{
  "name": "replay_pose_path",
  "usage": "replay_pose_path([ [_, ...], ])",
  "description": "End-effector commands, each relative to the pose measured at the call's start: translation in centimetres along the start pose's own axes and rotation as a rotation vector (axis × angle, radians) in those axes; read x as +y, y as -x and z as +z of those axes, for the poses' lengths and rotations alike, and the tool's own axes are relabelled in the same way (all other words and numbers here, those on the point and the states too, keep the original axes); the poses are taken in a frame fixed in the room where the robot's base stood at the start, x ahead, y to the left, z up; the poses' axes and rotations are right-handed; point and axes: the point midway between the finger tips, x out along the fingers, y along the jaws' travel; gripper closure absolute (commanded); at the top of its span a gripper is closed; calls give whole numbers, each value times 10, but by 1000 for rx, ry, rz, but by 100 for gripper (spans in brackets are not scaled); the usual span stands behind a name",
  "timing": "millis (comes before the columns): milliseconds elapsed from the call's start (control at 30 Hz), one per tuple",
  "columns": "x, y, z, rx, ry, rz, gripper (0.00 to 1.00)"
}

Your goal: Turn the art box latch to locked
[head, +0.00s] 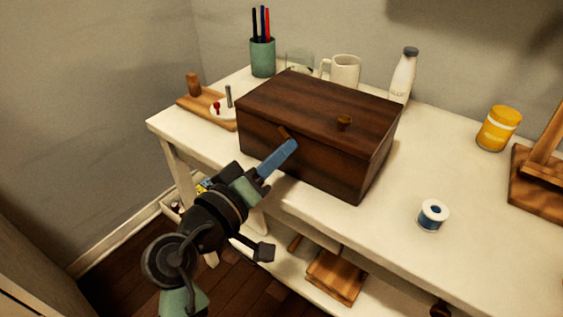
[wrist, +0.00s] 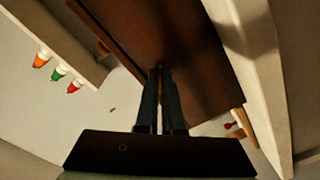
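The art box (head: 310,105) is a dark brown wooden box with its lid down, on the white table. A small lighter brown latch piece (head: 284,132) shows at the upper front face of the box. My gripper (head: 291,146) reaches up from the lower left, with its blue fingertips right at the latch. In the wrist view my gripper (wrist: 160,72) has its fingers close together, with a narrow brown strip between them. I cannot tell whether that strip is the latch or the box behind. The fingers partly hide the latch, so its exact turn is unclear.
A pen cup (head: 262,57), a white mug (head: 344,71) and a bottle (head: 403,75) stand behind the box. A wooden board (head: 195,99) lies at left. A spool (head: 432,215) and a yellow jar (head: 498,129) stand at right.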

Motion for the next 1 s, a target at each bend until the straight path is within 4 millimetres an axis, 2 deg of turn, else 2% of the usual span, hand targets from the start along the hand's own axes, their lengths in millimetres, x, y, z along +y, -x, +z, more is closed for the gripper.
replay_pose_path([
  [33,-4,1,2,2,-48,-2,100],
  [600,-4,1,2,1,-573,-2,100],
  [1000,-2,0,1,-1,-801,-2,100],
])
